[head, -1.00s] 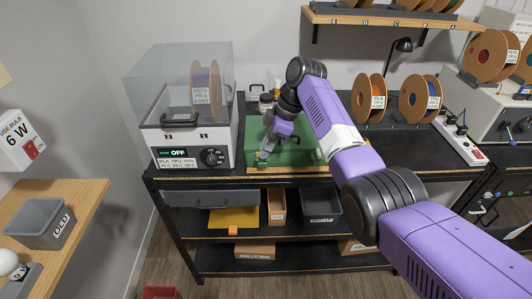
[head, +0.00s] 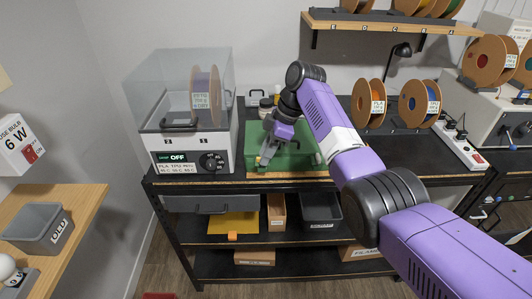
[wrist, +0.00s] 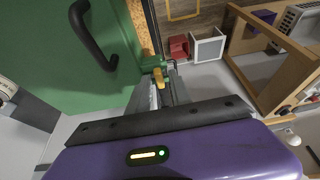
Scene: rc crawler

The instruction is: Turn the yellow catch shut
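The yellow catch (wrist: 159,77) shows in the wrist view at the edge of a green case (wrist: 60,75), on a small green mount. My gripper (wrist: 163,85) has its two grey fingers on either side of the catch, with a narrow gap between them. I cannot tell whether the fingers touch it. In the head view the green case (head: 298,158) sits on the bench top, and my gripper (head: 263,160) points down at its front left. The catch is hidden there by the fingers or too small to make out.
A black handle (wrist: 92,35) stands up from the green case beside my gripper. A filament dryer (head: 190,150) with a clear lid, reading OFF, stands close on the left. Spools (head: 369,103) stand to the right. Open shelves with bins (head: 320,210) are below.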

